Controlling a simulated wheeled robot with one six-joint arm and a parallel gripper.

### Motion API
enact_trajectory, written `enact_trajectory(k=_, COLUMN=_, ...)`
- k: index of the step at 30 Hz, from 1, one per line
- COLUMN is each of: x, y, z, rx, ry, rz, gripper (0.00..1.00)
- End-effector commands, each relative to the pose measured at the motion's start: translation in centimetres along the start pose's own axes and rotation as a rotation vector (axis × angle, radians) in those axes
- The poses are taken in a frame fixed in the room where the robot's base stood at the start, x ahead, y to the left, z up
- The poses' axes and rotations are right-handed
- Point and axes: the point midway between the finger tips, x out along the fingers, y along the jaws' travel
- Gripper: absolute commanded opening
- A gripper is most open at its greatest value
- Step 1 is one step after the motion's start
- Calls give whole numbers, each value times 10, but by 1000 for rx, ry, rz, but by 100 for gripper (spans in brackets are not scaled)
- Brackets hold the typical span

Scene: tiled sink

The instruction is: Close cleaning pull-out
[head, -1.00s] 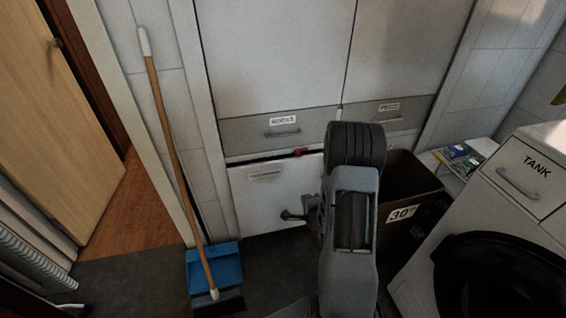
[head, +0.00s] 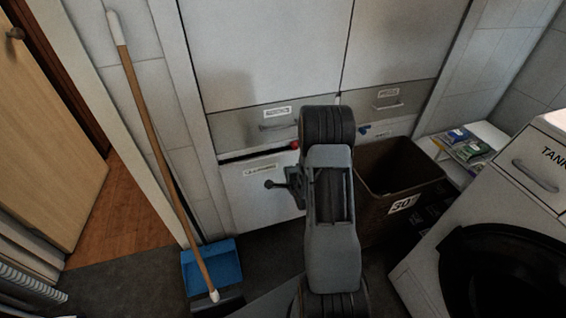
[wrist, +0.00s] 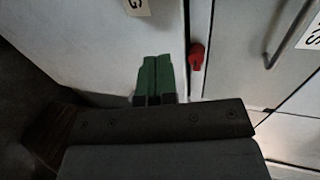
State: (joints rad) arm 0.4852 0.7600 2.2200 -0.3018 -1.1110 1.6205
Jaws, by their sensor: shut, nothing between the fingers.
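The cleaning pull-out (head: 240,208) is the white lower front with a label, left of my arm in the head view. A dark gap shows along its top edge, so it stands slightly open. In the wrist view its front (wrist: 90,60) fills the left side. A small red part (head: 294,145) shows at the gap; it also appears in the wrist view (wrist: 197,56). My gripper (wrist: 155,60) has green fingers, shut and empty, close to the front near its top edge. I cannot tell whether they touch it. My arm hides the front's right side.
A drawer with a label (head: 240,122) sits above the pull-out. A brown bin (head: 385,200) stands right of my arm, beside the white appliance marked TANK (head: 470,210). A broom (head: 150,120) and blue dustpan (head: 212,266) stand at left. Dark floor lies between.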

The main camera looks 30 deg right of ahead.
Motion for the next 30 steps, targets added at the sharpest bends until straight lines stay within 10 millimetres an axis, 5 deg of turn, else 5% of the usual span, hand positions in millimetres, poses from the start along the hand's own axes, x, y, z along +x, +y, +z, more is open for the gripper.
enact_trajectory(k=12, x=58, y=-8, z=1, rx=-1, ry=-3, rz=-1, gripper=0)
enact_trajectory(k=30, x=69, y=-12, z=3, rx=-2, ry=-6, rz=-1, gripper=0)
